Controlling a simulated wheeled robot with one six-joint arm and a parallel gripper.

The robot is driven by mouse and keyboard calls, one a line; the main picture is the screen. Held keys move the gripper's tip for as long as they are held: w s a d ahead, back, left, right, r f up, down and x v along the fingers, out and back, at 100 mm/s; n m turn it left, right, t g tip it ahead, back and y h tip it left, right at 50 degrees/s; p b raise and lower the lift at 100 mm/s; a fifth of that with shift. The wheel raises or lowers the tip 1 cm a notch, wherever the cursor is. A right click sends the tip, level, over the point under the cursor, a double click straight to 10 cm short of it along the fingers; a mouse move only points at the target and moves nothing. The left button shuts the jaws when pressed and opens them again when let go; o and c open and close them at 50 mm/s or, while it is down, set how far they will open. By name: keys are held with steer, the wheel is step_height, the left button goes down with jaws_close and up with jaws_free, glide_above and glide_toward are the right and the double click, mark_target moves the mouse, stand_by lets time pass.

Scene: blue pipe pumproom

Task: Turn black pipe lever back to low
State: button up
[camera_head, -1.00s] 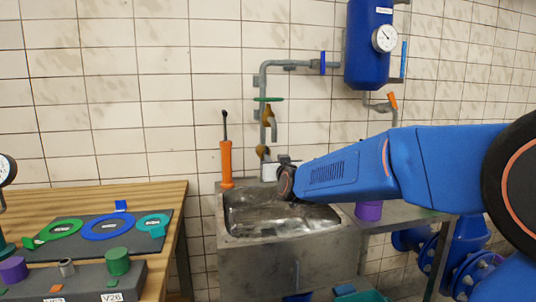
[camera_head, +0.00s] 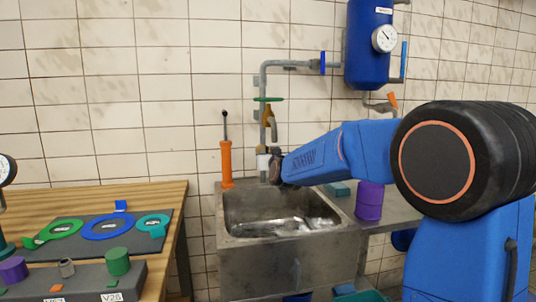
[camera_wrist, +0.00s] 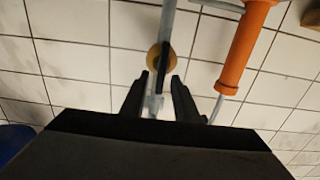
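The black pipe lever (camera_wrist: 164,82) shows in the wrist view as a short dark strip beside the grey pipe (camera_wrist: 167,22), at a round brass fitting (camera_wrist: 160,57). My gripper (camera_wrist: 159,80) is open, with one dark finger on each side of the lever and pipe in the picture. I cannot tell whether the fingers touch the lever. In the head view my gripper (camera_head: 270,166) is at the pipe's lower end above the back of the sink; its fingers are too small to make out, and the lever is not clearly visible there.
An orange hand pump (camera_head: 226,163) stands close to the left of my gripper. A tap (camera_head: 272,128) and a green handwheel (camera_head: 268,99) are above it. The metal sink (camera_head: 240,243) is below. A purple canister (camera_head: 369,200) stands on the right counter.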

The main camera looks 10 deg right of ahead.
jaws_close()
stand_by(0.3)
jaws_free()
